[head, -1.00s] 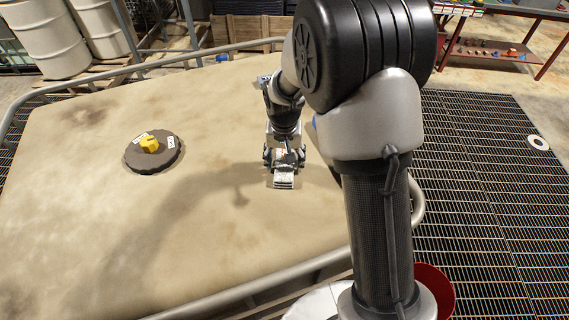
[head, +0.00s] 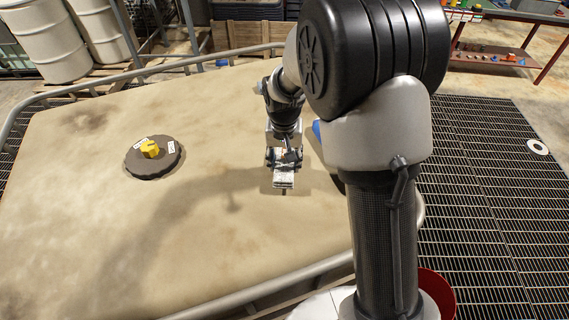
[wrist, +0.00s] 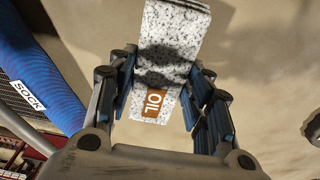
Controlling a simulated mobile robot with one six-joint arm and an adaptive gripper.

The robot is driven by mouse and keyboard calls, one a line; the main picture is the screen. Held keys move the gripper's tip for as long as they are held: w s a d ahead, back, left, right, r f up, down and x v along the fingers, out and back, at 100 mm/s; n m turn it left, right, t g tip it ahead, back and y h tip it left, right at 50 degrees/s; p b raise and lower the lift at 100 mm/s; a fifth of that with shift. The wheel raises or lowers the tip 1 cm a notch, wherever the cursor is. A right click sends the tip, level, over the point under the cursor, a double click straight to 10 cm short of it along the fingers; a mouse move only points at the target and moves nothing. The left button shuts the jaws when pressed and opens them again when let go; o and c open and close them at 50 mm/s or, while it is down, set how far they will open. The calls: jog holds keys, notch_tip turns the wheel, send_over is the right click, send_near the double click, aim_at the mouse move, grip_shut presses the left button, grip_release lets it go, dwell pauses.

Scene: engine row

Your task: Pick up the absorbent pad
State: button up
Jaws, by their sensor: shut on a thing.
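The absorbent pad (wrist: 172,40) is a speckled grey-white folded slab with a brown "OIL" label. It sits between the fingers of my gripper (wrist: 160,92) in the wrist view. In the head view the pad (head: 284,179) shows at the tip of my gripper (head: 284,160), over the tan table top. My gripper is shut on the pad. I cannot tell for certain how far the pad is above the table.
A blue roll labelled "SOCK" (wrist: 35,70) lies beside the gripper, at left in the wrist view. A dark round disc (head: 138,163) with a yellow knob (head: 150,149) sits on the table's left. A metal rail (head: 250,287) edges the table. Its middle is clear.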

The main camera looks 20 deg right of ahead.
aim_at(285, 162)
notch_tip(285, 162, up, 18)
jog(key=p, duration=0.1)
jog(key=shift+p, duration=0.35)
jog(key=shift+s+f, duration=0.1)
jog(key=shift+f, duration=0.1)
